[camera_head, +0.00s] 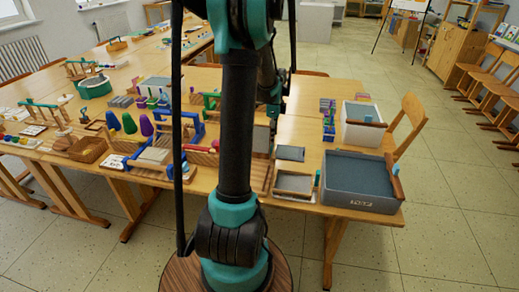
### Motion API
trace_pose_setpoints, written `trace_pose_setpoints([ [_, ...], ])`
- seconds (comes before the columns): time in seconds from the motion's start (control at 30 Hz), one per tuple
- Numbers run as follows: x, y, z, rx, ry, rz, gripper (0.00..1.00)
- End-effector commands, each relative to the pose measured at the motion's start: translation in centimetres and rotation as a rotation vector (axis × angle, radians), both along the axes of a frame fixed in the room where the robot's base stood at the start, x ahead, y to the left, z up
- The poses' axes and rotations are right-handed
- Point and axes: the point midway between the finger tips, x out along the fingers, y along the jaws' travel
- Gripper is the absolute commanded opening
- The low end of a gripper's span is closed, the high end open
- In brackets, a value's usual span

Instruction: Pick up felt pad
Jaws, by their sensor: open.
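Several flat grey pieces on the wooden table could be the felt pad; I cannot tell which one it is. One small grey slab (290,153) lies to the right of my arm. Another grey sheet (294,182) lies in a shallow wooden tray near the table's front edge. A grey upright panel (262,139) shows just right of my arm, partly hidden by it. My gripper (273,116) is small and mostly hidden behind my arm column, above the table. It is open, and I see nothing held in it.
A large grey bin (358,198) stands at the table's front right corner, with a white bin (345,133) behind it.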

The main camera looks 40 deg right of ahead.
Motion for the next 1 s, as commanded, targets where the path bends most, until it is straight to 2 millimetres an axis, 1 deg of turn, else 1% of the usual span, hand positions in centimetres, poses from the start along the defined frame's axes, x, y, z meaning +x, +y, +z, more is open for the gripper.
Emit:
trace_pose_setpoints([
  [0.23, 0.1, 0.0, -1.7, 0.0, 0.0, 0.0, 0.53],
  [0.4, 0.5, -0.1, -4.1, 0.0, 0.0, 0.0, 0.53],
  [0.53, 0.4, -0.1, -5.5, 0.0, 0.0, 0.0, 0.53],
  [0.63, 0.4, -0.1, -5.9, 0.0, 0.0, 0.0, 0.53],
  [0.83, 0.4, -0.1, -6.0, 0.0, 0.0, 0.0, 0.53],
  [0.87, 0.4, -0.1, -6.0, 0.0, 0.0, 0.0, 0.52],
  [1.0, 0.4, -0.1, -6.0, 0.0, 0.0, 0.0, 0.35],
])
